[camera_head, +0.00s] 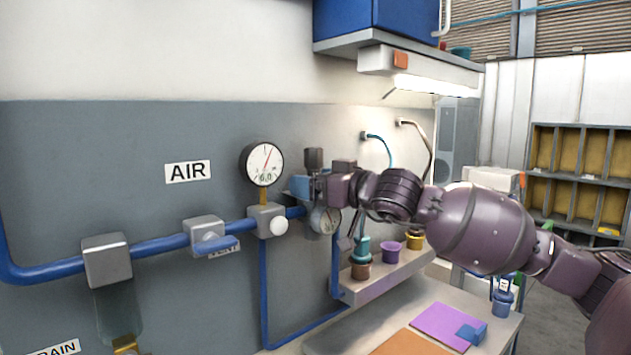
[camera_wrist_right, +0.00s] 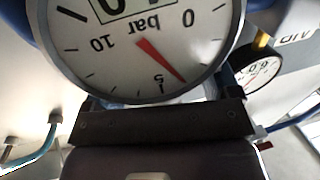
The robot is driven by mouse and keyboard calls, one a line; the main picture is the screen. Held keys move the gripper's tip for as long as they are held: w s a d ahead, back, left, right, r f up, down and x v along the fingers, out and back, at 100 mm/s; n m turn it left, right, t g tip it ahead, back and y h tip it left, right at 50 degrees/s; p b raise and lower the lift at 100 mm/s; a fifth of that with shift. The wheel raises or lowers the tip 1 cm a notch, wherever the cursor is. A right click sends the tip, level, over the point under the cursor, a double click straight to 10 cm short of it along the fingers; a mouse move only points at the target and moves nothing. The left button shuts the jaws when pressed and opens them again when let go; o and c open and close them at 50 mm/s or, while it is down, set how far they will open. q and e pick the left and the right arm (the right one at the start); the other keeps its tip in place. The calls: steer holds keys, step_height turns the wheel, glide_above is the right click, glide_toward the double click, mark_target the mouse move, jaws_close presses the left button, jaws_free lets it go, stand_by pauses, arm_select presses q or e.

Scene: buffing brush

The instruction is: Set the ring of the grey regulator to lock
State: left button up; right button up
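The grey regulator is on the blue pipe in the head view, mostly behind my right gripper. Its round gauge (camera_head: 325,219) shows below the gripper, and a dark knob (camera_head: 313,158) stands above. My right gripper (camera_head: 322,187) is at the regulator's upper body. In the right wrist view the gauge (camera_wrist_right: 140,45) fills the top, upside down, marked bar with a red needle. The fingers (camera_wrist_right: 160,102) stand apart at either side of the regulator below the gauge; whether they touch it is hidden. The ring and its lock mark cannot be made out. My left gripper is out of view.
A second gauge (camera_head: 262,163) stands on a block left of the regulator. A blue-handled valve (camera_head: 215,245) and a filter block (camera_head: 107,262) are further left. A shelf (camera_head: 385,278) with small cups is below right.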

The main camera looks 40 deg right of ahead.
steer(key=shift+r, duration=0.15)
steer(key=shift+s, duration=0.15)
steer(key=p+v, duration=0.2)
steer(key=v, duration=0.8)
steer(key=shift+s, duration=0.3)
stand_by(0.3)
steer(key=shift+d, duration=0.1)
stand_by(0.5)
